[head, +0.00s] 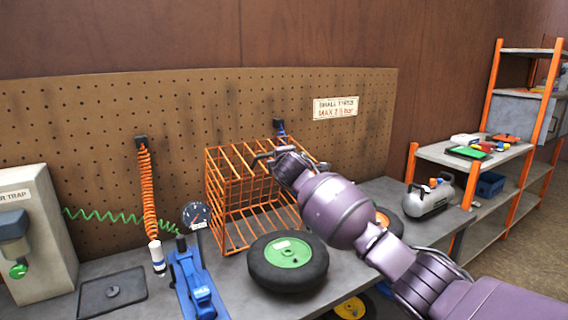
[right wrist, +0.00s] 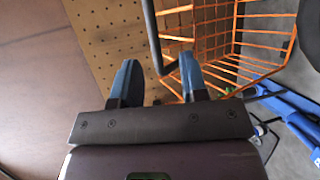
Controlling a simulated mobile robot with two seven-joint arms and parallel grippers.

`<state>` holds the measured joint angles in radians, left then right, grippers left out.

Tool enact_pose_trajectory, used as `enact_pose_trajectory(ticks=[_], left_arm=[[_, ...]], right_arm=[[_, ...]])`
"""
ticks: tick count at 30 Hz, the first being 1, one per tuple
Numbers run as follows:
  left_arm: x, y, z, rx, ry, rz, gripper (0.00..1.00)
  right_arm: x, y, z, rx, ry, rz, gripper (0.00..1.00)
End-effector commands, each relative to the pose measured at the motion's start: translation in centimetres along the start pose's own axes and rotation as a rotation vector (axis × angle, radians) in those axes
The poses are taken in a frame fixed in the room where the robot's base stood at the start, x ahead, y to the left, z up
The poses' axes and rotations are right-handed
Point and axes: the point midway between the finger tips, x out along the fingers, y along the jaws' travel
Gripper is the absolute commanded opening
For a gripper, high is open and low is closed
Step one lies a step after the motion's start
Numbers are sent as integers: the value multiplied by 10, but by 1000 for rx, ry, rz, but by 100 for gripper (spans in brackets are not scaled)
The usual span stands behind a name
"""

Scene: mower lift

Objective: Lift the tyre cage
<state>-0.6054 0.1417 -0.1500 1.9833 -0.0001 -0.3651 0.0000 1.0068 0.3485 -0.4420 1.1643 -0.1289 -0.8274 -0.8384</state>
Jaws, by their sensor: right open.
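The tyre cage (head: 228,195) is an orange wire box standing on the bench against the pegboard. It also fills the upper right of the right wrist view (right wrist: 265,45). My right gripper (head: 274,158) is at the top of the cage and partly hides it. In the right wrist view its two blue fingers (right wrist: 158,62) are apart. A dark bar (right wrist: 152,35), seemingly the cage's handle, runs between the fingertips; I cannot tell whether it touches them. My left gripper is not in view.
A tyre with a green hub (head: 288,262) lies in front of the cage, and another is partly behind my arm. A blue tool with a gauge (head: 192,270) stands left of it. A compressor tank (head: 430,198) and shelves (head: 480,155) are at the right.

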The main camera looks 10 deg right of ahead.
Motion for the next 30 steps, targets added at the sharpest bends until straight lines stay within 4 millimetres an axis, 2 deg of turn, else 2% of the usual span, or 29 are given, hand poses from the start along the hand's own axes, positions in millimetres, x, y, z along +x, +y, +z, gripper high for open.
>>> enact_pose_trajectory(ticks=[3,10,23,30], left_arm=[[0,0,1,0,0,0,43],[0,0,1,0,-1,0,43],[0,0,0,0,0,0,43],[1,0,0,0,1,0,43]], right_arm=[[-12,0,0,0,1,1,40],[-25,0,0,-1,1,0,40],[-27,0,0,3,1,0,40],[-29,9,-9,147,49,42,40]])
